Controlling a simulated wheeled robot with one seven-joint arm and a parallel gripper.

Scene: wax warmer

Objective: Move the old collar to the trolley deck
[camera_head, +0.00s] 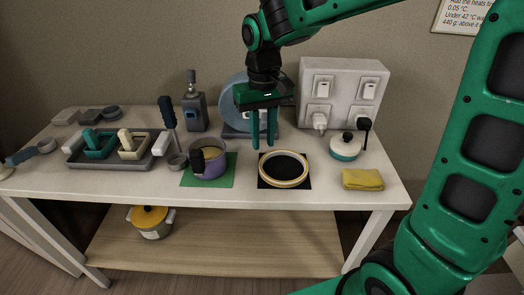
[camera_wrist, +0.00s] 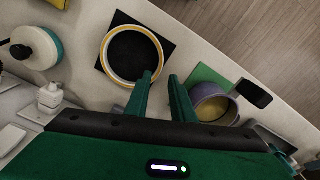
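A cream-and-yellow ring (camera_head: 284,185), which looks like the collar, lies flat on a black square mat (camera_head: 264,183) on the white table. It also shows in the wrist view (camera_wrist: 105,62), with dark mat visible through its middle. My gripper (camera_head: 263,146) hangs fingers-down above the table, behind and slightly left of the ring. Its two fingers are apart with nothing between them; in the wrist view (camera_wrist: 160,76) the left fingertip overlaps the ring's edge in the picture. I cannot make out for certain which surface is the trolley deck.
A purple pot (camera_head: 209,168) on a green mat stands left of the ring. A white-and-teal lidded pot (camera_head: 345,150) and a yellow cloth (camera_head: 362,180) are on the right. A round blue-grey device (camera_head: 232,104) and a socket box (camera_head: 342,92) stand behind. A lower wooden shelf (camera_head: 220,240) holds a yellow-lidded pot.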

